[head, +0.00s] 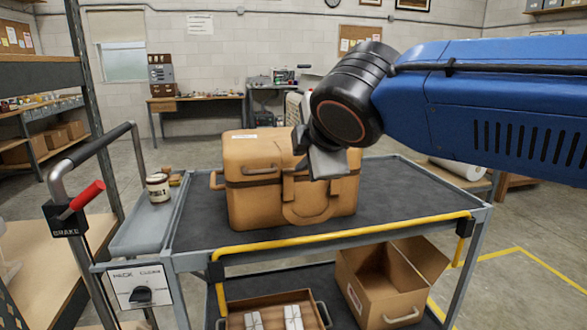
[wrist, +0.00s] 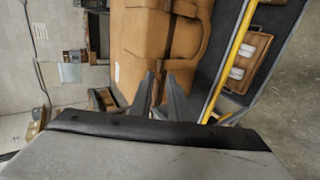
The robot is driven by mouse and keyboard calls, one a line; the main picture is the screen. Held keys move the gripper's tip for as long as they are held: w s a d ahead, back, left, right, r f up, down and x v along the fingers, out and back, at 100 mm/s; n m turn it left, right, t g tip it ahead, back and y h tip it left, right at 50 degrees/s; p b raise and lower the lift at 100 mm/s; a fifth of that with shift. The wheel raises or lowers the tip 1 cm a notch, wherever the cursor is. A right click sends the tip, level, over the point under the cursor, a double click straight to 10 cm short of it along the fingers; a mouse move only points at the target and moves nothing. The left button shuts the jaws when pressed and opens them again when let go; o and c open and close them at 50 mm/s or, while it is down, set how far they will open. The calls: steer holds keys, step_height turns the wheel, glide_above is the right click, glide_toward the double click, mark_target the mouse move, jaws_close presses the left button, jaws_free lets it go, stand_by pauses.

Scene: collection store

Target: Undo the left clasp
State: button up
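A tan-brown case (head: 250,205) stands upright on the cart's top. Its lid looks closed. A dark seam with a strap-like fitting (head: 261,170) crosses the front left, probably the left clasp, but too small to tell its state. A carry handle (head: 310,208) hangs on the front. My gripper (head: 327,163) is in front of the upper right of the case in the head view and covers part of it, so a right clasp cannot be made out there. In the wrist view my two fingers (wrist: 162,90) stand apart with nothing between them, near the case (wrist: 140,40); contact is not visible.
The cart top (head: 400,190) has a yellow front rail (head: 345,235). A side tray (head: 150,228) holds a small jar (head: 158,187). An open carton (head: 385,285) and a shallow crate (head: 272,312) sit on the lower shelf. Bare cart top lies right of the case.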

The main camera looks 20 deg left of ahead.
mark_target(291, 170)
steer(key=x, duration=0.9)
steer(key=shift+r, duration=0.1)
jaws_close()
stand_by(1.2)
